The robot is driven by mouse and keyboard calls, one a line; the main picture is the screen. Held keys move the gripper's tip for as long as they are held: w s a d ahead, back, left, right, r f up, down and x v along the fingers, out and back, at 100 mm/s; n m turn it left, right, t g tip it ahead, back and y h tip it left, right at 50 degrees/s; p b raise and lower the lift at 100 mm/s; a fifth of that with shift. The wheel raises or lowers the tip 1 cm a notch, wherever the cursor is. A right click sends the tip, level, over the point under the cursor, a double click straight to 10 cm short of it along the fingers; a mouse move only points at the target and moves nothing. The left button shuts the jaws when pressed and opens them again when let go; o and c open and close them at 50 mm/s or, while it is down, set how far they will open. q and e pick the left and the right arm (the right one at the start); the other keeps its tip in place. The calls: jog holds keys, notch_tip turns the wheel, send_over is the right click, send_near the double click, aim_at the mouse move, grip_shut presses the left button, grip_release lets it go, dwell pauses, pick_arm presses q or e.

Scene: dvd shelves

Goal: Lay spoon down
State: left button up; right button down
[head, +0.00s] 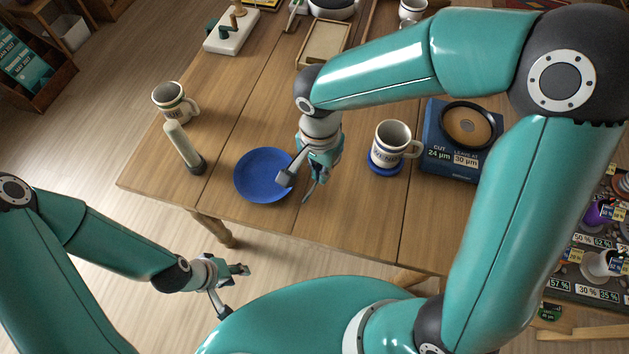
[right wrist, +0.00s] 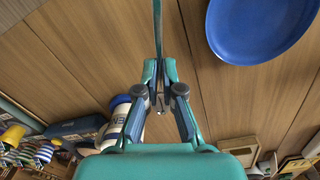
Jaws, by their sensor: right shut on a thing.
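My right gripper (head: 312,168) is over the table just right of the blue plate (head: 262,176). In the right wrist view its fingers (right wrist: 159,98) are shut on the spoon (right wrist: 157,32), seen as a thin grey-teal strip pointing away from the gripper. In the head view the spoon is mostly hidden by the gripper. I cannot tell whether the spoon touches the table. The plate also shows in the right wrist view (right wrist: 262,28), beside the spoon and apart from it. My left gripper (head: 236,284) is open and empty, off the table's front edge.
A wooden tray (head: 323,45) lies behind. Bare wood (head: 345,220) lies in front.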

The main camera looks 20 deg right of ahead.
aim_at(320, 199)
jog(key=shift+m, duration=0.5)
jog(key=shift+s+a+f+b, duration=0.15)
jog(key=shift+f+b, duration=0.55)
jog(key=shift+f, duration=0.35)
jog(key=shift+s+f+b, duration=0.2)
jog(key=shift+f+b, duration=0.55)
jog(key=shift+f, duration=0.25)
jog(key=shift+s+a+f+b, duration=0.15)
jog(key=shift+f+b, duration=0.55)
jog(key=shift+f, duration=0.35)
jog(key=shift+d+f+b, duration=0.1)
jog(key=shift+f+b, duration=0.45)
jog(key=shift+b, duration=0.1)
jog(key=c, duration=1.2)
grip_release()
jog(key=shift+c, duration=0.2)
jog(key=o, duration=0.5)
jog(key=shift+r, duration=0.1)
